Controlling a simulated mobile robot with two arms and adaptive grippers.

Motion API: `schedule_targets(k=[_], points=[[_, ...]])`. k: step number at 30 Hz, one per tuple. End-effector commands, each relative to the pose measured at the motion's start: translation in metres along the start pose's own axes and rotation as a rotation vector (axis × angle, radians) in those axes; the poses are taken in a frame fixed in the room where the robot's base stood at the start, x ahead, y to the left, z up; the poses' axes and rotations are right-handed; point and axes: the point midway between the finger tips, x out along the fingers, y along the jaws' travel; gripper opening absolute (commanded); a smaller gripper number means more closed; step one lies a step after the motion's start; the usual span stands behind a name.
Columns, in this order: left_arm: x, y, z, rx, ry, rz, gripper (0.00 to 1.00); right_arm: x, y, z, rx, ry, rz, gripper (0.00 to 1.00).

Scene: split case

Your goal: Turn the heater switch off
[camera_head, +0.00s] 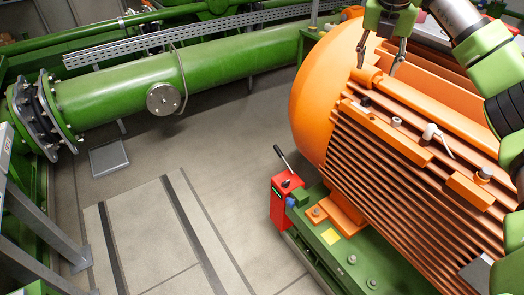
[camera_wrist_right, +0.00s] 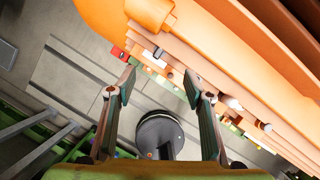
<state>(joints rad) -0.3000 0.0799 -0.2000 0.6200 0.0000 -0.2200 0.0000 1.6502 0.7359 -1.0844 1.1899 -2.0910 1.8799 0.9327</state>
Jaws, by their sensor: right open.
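No switch can be identified for certain as the heater switch. A red box (camera_head: 284,203) with a tilted black lever and a small green mark stands at the lower left end of the orange motor (camera_head: 325,90). Small fittings sit on the motor's ribbed side, among them a light-coloured lever (camera_head: 431,132). My right gripper (camera_head: 379,66) is open and empty over the top of the motor. In the right wrist view its fingers (camera_wrist_right: 160,78) are spread, with the motor (camera_wrist_right: 215,40) beyond them. My left gripper is not in view.
The motor sits on a green base frame (camera_head: 335,250). A large green pipe (camera_head: 125,92) with a flange runs across the back left. A metal cable tray (camera_head: 190,38) lies above it. Grey metal bars stand at the left edge. The grey floor (camera_head: 225,150) between pipe and motor is clear.

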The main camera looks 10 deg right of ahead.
Motion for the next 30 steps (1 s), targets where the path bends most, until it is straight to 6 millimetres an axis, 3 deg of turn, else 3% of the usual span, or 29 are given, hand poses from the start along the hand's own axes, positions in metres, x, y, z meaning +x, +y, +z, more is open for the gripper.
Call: schedule_targets(k=[1, 9, 30], points=[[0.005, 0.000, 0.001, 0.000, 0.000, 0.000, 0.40, -0.006, 0.001, -0.001, -0.002, 0.000, 0.004, 0.47], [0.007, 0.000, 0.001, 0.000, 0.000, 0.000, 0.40, 0.033, 0.038, -0.028, -0.067, 0.084, 0.106, 0.47], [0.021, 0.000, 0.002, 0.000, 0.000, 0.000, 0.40, 0.108, 0.128, -0.107, -0.157, 0.296, 0.402, 0.47]])
